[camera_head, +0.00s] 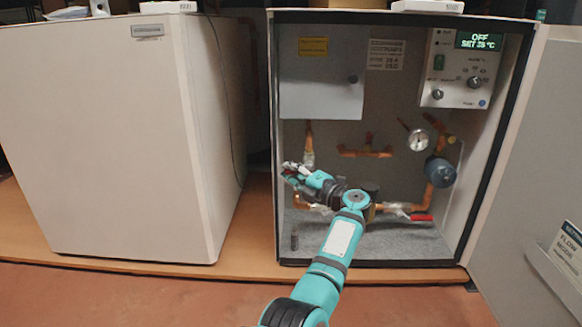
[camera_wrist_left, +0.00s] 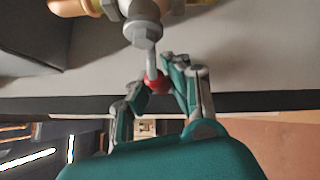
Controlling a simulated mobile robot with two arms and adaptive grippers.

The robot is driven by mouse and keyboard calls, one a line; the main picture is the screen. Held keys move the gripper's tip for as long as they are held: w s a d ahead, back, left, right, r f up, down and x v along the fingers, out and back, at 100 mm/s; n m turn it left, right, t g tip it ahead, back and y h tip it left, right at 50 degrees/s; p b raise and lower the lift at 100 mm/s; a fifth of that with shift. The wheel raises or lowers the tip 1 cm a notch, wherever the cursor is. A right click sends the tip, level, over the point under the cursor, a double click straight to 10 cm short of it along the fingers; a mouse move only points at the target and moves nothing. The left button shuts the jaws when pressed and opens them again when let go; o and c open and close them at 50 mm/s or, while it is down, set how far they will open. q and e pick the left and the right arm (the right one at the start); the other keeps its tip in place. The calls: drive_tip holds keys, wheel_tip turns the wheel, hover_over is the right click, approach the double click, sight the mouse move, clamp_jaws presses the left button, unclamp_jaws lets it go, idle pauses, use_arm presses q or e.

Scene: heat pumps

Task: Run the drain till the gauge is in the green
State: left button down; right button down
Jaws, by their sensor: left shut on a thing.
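The heat pump cabinet stands open in the head view. Its round gauge (camera_head: 418,140) sits on the copper pipes at the right; the needle and coloured zones are too small to read. My left gripper (camera_head: 291,172) reaches into the cabinet's lower left, by a grey valve (camera_head: 308,159) on a copper pipe. In the left wrist view a grey metal fitting (camera_wrist_left: 143,30) has a thin lever ending in a red knob (camera_wrist_left: 158,84). The fingers of my left gripper (camera_wrist_left: 155,90) are shut on that red knob. My right gripper does not show.
A control panel (camera_head: 458,68) reads OFF, SET 35 °C. The open door (camera_head: 535,170) stands at the right. A closed white cabinet (camera_head: 110,140) is at the left.

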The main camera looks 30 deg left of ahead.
use_arm(q)
drive_tip(key=h+p, duration=0.1)
drive_tip(key=n+p, duration=0.1)
drive_tip(key=f+n+h+p, duration=0.1)
drive_tip(key=p, duration=0.1)
drive_tip(key=shift+w+d+g+h, duration=0.1)
drive_tip(key=shift+d+g+h, duration=0.15)
drive_tip(key=shift+g+h, duration=0.05)
drive_tip(key=n+h+p, duration=0.1)
drive_tip(key=f+p, duration=0.1)
drive_tip(key=shift+w+d+f+n+h+p, duration=0.1)
drive_tip(key=shift+d+f+n+h+p, duration=0.1)
drive_tip(key=shift+n+h+p, duration=0.2)
drive_tip(key=shift+f, duration=0.1)
drive_tip(key=c, duration=1.3)
unclamp_jaws()
drive_tip(key=shift+o, duration=0.2)
